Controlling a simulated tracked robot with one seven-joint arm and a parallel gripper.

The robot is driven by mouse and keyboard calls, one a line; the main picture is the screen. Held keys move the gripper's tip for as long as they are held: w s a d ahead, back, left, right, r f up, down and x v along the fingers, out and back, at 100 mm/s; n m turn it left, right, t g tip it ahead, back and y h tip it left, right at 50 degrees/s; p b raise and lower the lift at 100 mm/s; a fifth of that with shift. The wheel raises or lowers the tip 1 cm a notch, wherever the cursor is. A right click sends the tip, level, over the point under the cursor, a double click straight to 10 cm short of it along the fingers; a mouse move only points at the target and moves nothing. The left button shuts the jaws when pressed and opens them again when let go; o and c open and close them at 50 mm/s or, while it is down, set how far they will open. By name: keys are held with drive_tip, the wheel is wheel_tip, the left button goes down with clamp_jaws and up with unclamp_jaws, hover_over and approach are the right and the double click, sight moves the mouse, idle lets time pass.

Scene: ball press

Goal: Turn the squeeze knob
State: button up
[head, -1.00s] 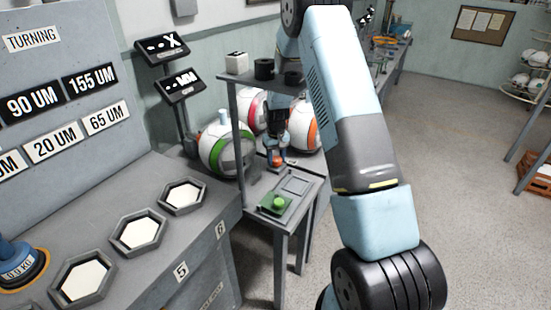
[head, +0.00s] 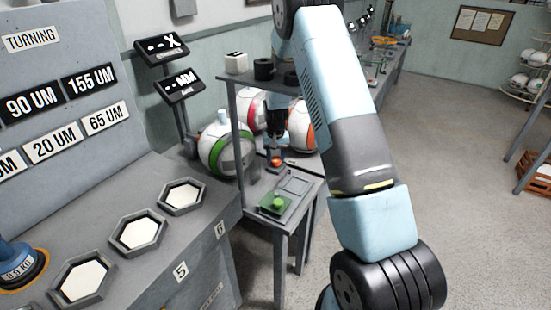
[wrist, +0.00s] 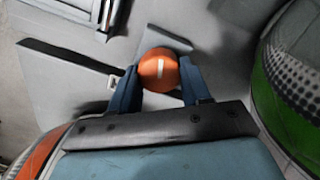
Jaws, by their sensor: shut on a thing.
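The knob in my grasp is orange and round with a short white mark on top; it shows in the wrist view (wrist: 158,69) between my fingers. In the head view the orange knob (head: 277,161) sits at the back of the small grey press table (head: 296,186). My gripper (wrist: 156,80) is shut on it, with one blue finger at each side. In the head view the gripper comes down from above onto the knob, and its fingers look narrow.
Large balls with green (head: 217,150), red and orange bands stand behind and beside the press. A grey shelf (head: 258,82) carrying small black items is above it. A bench with hexagonal trays (head: 137,235) is at left. Open floor lies to the right.

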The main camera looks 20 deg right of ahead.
sight(276, 158)
drive_tip(key=o, duration=1.1)
drive_tip(key=shift+c, duration=0.2)
drive_tip(key=shift+r, duration=0.1)
wheel_tip(276, 158, up, 14)
drive_tip(key=shift+f, duration=0.2)
